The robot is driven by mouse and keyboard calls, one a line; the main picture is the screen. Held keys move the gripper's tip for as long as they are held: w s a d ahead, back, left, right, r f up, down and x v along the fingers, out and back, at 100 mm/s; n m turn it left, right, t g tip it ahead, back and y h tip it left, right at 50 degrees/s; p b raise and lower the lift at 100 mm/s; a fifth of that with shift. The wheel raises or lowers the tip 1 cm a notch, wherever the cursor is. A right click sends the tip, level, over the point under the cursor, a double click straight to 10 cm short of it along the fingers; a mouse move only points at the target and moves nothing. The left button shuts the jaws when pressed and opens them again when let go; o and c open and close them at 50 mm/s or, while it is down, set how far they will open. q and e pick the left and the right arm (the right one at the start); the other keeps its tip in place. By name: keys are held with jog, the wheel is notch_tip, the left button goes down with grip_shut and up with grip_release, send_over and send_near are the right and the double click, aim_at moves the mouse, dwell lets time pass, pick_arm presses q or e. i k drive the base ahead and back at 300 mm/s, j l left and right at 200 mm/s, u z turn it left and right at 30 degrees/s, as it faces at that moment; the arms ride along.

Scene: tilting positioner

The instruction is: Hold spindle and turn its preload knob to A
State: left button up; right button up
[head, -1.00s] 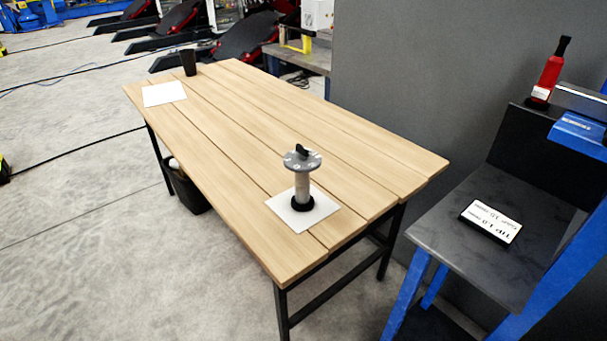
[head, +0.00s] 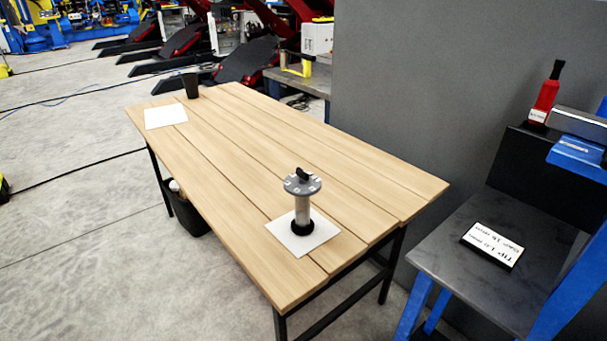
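The spindle (head: 303,206) stands upright on a white square sheet (head: 322,239) near the front right end of the wooden table. It has a black round base, a pale grey shaft and a wider grey disc on top with small light marks. The black preload knob (head: 303,174) sits on the disc. The marks are too small to read, so I cannot tell where the knob points. Neither of my grippers is in view.
The wooden table (head: 250,160) is mostly bare. A black cup (head: 190,86) and another white sheet (head: 165,116) are at its far left end. A grey wall (head: 420,90) stands behind. A blue-framed bench with a dark top (head: 480,255) and a label card (head: 492,245) is at right.

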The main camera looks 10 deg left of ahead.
aim_at(304, 176)
jog(key=z, duration=0.55)
jog(key=j+z, duration=0.7)
jog(key=j, duration=0.2)
jog(key=k+j+z, duration=0.1)
jog(key=j+z, duration=0.25)
jog(key=j, duration=0.1)
